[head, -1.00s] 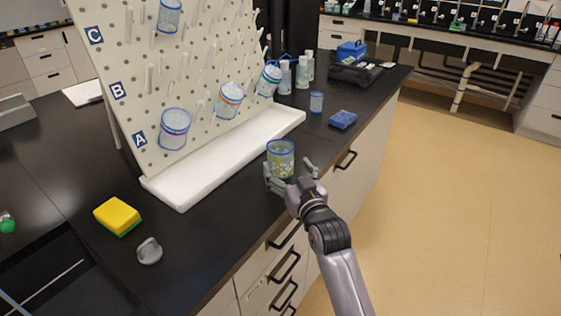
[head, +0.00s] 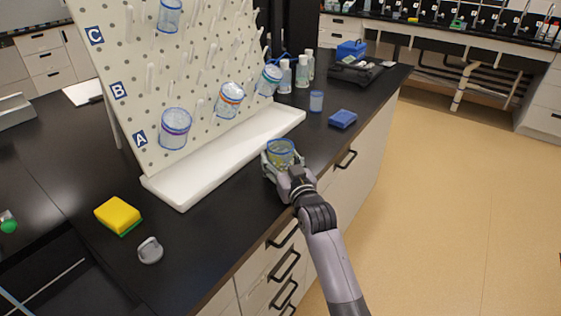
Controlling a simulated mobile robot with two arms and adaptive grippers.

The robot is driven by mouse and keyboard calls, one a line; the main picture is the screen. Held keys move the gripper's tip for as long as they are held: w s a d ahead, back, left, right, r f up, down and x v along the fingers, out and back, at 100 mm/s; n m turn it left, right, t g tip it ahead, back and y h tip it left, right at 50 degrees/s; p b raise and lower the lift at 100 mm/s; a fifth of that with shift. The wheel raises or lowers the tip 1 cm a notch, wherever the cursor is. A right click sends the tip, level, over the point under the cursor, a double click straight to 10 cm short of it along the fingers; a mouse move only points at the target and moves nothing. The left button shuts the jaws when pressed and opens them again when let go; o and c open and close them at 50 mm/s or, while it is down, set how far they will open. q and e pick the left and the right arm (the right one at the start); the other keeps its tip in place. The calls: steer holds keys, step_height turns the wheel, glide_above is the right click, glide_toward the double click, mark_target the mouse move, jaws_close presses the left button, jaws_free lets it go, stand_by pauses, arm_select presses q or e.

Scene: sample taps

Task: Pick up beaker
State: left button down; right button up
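A clear glass beaker (head: 281,147) with a blue rim and yellowish markings stands upright on the black bench near its front edge, just right of the white drip tray. My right gripper (head: 282,160) has reached it from the front, with one finger on each side of the glass. The fingers lie close to its walls, but I cannot tell whether both press on it. The gripper hides the beaker's lower part. My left gripper is not in view.
Other beakers hang on the white pegboard (head: 190,75) above the tray (head: 215,165). A small blue-tinted beaker (head: 316,101), a blue sponge (head: 342,119) and bottles (head: 302,72) stand behind. A yellow sponge (head: 118,215) and grey object (head: 150,250) lie at left.

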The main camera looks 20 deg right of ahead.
steer(key=c, duration=0.6)
steer(key=shift+c, duration=0.2)
step_height(320, 180, up, 20)
steer(key=shift+p, duration=0.45)
